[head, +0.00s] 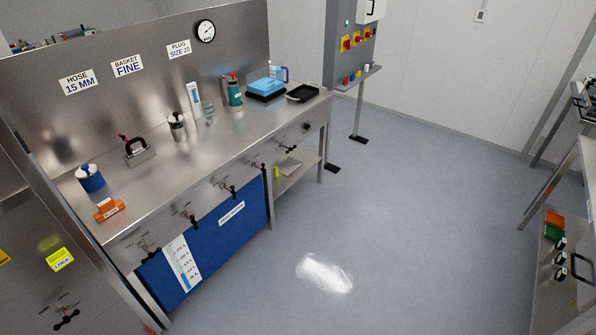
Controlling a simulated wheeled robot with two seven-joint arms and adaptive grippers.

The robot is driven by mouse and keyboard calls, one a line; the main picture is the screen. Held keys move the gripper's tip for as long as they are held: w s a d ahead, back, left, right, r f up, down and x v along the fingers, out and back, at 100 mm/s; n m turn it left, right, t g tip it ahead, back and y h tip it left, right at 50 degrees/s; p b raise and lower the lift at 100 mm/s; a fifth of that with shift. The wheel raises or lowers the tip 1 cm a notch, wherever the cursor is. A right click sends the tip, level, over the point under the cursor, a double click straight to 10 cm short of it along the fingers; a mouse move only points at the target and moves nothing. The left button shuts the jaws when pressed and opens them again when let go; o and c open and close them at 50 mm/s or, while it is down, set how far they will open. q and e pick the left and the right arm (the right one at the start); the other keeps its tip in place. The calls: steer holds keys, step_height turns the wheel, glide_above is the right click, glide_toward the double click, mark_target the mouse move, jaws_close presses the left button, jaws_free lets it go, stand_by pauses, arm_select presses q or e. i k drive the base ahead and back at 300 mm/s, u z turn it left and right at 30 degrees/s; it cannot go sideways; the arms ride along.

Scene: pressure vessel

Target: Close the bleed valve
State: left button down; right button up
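Several small valves with dark handles line the front panel of the steel bench (215,172). They include a valve at the left end (150,251), a valve above the blue panel (190,219), another to its right (231,191) and one near the right end (290,148). A separate valve with a black handle (67,318) is on the steel cabinet at lower left. The labels by the valves are too small to read, so I cannot tell which is the bleed valve or whether it is open. Neither of my grippers is in view.
A pressure gauge (205,31) is on the backsplash. A control cabinet (349,50) stands behind, and a rack (570,210) is at right. The grey floor (420,220) between is clear.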

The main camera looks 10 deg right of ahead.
mark_target(263, 169)
steer(key=u, duration=0.1)
steer(key=k, duration=0.4)
steer(key=z, duration=0.7)
steer(key=i, duration=1.6)
steer(key=u, duration=0.55)
